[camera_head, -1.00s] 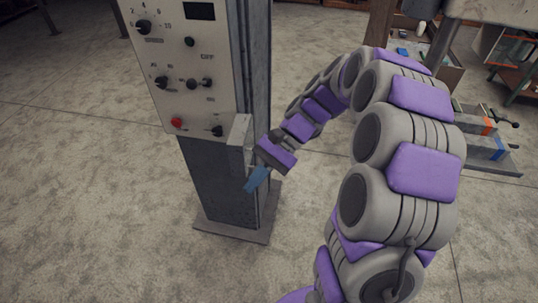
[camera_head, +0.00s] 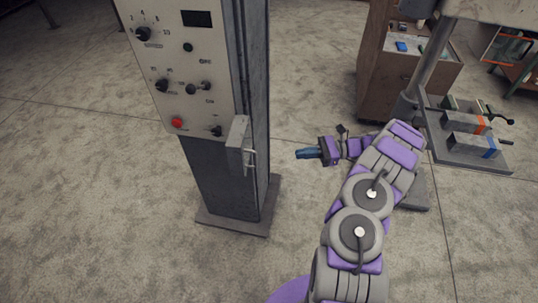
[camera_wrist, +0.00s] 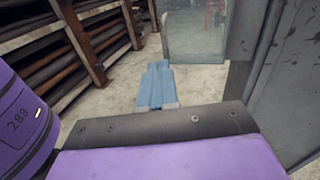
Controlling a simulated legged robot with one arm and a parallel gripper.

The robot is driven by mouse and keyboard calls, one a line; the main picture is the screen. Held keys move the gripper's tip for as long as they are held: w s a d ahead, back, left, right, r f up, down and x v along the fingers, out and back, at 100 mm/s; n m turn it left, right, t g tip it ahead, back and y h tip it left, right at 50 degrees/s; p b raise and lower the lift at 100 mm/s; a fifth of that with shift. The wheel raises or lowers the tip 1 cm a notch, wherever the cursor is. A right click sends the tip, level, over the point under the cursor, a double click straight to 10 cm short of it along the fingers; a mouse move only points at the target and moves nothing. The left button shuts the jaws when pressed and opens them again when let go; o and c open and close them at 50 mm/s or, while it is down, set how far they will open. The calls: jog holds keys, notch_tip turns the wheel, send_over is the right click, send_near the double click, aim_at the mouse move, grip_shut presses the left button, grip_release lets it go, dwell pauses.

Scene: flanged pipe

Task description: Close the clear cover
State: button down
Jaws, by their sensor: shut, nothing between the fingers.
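The clear cover (camera_head: 238,142) is seen nearly edge-on at the lower right edge of the control panel and juts outward from it, standing open. A small pale handle (camera_head: 251,161) shows on its right side. In the wrist view a see-through pane that looks like the cover (camera_wrist: 196,40) hangs ahead, at the upper middle. My gripper (camera_head: 306,153) is to the right of the cover, clear of it, with blue fingers pointing left. In the wrist view the blue fingers (camera_wrist: 157,83) are together, empty, and below and left of the pane.
The control panel (camera_head: 180,75) with knobs, a red button and a dark display is on a grey post (camera_head: 222,185). A wooden cabinet (camera_head: 390,80) and clamped blocks (camera_head: 470,145) stand at the right. Storage racks (camera_wrist: 90,40) show in the wrist view. Floor around the post is open.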

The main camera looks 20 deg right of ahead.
jog(key=w+a+f+m+t, duration=0.1)
jog(key=w+a, duration=0.2)
jog(key=a, duration=0.9)
jog(key=shift+f+b, duration=0.3)
jog(key=shift+b, duration=0.05)
dwell(0.4)
